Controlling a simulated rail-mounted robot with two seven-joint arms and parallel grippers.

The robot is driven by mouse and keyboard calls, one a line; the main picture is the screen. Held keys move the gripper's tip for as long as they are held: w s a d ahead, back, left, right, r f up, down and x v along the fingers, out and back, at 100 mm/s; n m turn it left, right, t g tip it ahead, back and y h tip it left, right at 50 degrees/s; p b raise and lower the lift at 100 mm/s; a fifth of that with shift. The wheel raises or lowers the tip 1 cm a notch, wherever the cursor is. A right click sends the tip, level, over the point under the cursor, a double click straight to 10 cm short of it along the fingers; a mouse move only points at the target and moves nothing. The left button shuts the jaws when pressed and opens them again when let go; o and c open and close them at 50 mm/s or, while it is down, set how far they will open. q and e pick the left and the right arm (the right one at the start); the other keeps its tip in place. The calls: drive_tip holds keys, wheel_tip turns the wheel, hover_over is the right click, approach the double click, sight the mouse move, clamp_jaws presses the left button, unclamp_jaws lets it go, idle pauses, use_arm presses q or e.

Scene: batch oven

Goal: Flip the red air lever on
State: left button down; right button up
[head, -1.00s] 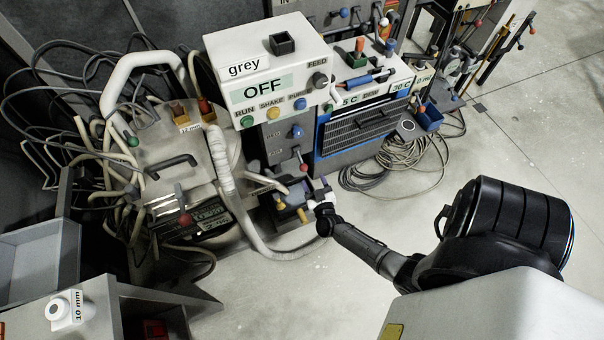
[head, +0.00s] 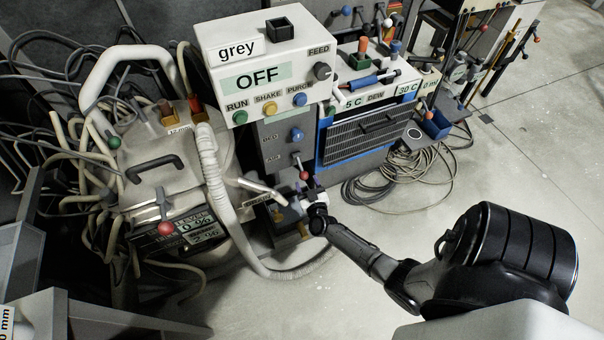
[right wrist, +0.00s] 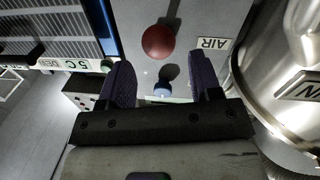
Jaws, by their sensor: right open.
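The red air lever (head: 304,175) is a red ball on a thin stem, low on the grey column beside the AIR label. In the head view its ball hangs below the stem's base. In the right wrist view the red ball (right wrist: 158,41) is large, just beyond my fingertips and roughly centred between them. My right gripper (head: 313,197) is just below the ball in the head view. The right wrist view shows its two dark fingers (right wrist: 160,72) spread apart with nothing held; they look clear of the ball. My left gripper is out of view.
A blue knob (head: 297,134) sits higher on the column, under the control box (head: 258,62) reading OFF. A pale ribbed hose (head: 222,205) and a steel vessel (right wrist: 275,60) crowd one side. A blue-framed grille unit (head: 365,135) stands to the right. Open floor lies in front.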

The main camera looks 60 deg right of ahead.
sight(303, 174)
drive_tip(key=b+x, duration=0.2)
drive_tip(key=x, duration=0.3)
drive_tip(key=shift+f, duration=0.15)
drive_tip(key=shift+w+d, duration=0.45)
drive_tip(key=shift+c, duration=0.2)
drive_tip(key=c, duration=0.3)
clamp_jaws()
